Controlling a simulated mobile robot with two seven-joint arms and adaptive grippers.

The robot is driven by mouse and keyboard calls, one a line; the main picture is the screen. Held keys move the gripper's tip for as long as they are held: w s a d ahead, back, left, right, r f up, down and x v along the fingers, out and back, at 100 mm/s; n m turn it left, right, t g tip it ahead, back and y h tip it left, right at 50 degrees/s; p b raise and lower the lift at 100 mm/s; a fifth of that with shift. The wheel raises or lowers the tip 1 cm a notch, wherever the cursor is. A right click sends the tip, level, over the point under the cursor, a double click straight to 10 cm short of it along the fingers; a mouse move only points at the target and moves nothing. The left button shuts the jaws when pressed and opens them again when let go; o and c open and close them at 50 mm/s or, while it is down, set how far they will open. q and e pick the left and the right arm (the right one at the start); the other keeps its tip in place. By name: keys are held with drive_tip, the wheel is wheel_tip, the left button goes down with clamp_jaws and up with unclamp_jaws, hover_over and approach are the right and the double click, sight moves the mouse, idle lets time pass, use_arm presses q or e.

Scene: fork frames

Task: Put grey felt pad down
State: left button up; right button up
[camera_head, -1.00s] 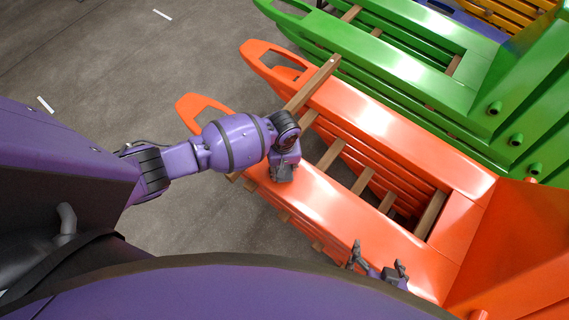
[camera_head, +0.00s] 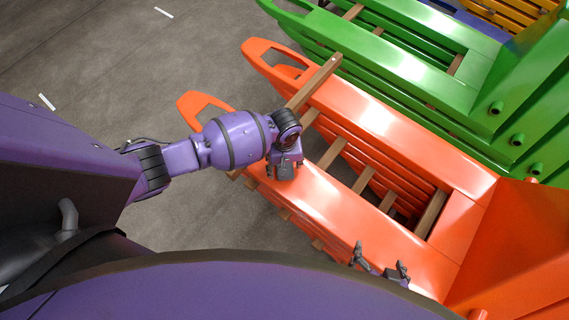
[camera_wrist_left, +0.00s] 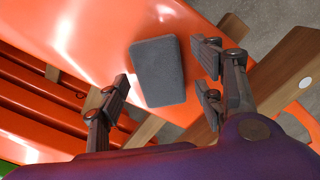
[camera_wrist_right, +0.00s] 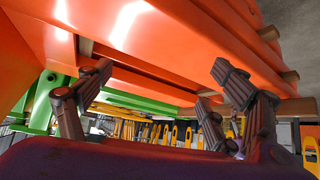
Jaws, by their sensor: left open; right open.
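The grey felt pad (camera_wrist_left: 158,72) is a dark grey, rounded rectangle in the left wrist view. It appears to lie flat on the broad orange rail (camera_wrist_left: 85,30), near its edge. My left gripper (camera_wrist_left: 165,88) is open, its fingers on either side of the pad with visible gaps. In the head view my left gripper (camera_head: 285,168) is over the near orange rail; I cannot clearly tell the pad from the fingers there. My right gripper (camera_head: 380,262) is open and empty beside the near orange rail, and its spread fingers show in the right wrist view (camera_wrist_right: 160,85).
The orange slatted frame (camera_head: 385,115) has wooden crossbars (camera_head: 332,155) and open gaps between its rails. A wooden bar (camera_head: 312,84) sticks up close behind my left gripper. A green frame (camera_head: 400,60) stands behind. Bare grey floor (camera_head: 110,80) lies to the left.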

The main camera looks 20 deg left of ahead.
use_arm(q)
wheel_tip(320, 180, up, 10)
drive_tip(key=p, duration=0.2)
drive_tip(key=s+d+f+m+t+h, duration=0.3)
drive_tip(key=s+d+f+h, duration=0.15)
drive_tip(key=s, duration=0.45)
drive_tip(key=s+a+r+m+t+y, duration=0.1)
drive_tip(key=s+a+t+y, duration=0.1)
drive_tip(key=s+a, duration=0.3)
drive_tip(key=s+a+r+m+t+y, duration=0.1)
drive_tip(key=s+a+t+y, duration=0.1)
drive_tip(key=s+a, duration=0.4)
drive_tip(key=shift+a+r+t, duration=0.25)
drive_tip(key=shift+r+t, duration=0.15)
drive_tip(key=shift+t, duration=0.4)
use_arm(e)
drive_tip(key=shift+w+a+r, duration=0.25)
drive_tip(key=shift+w+r, duration=0.05)
drive_tip(key=shift+r, duration=0.25)
drive_tip(key=shift+w+a+r, duration=0.2)
drive_tip(key=shift+w+r, duration=0.1)
drive_tip(key=shift+r, duration=0.25)
use_arm(q)
drive_tip(key=shift+s, duration=0.1)
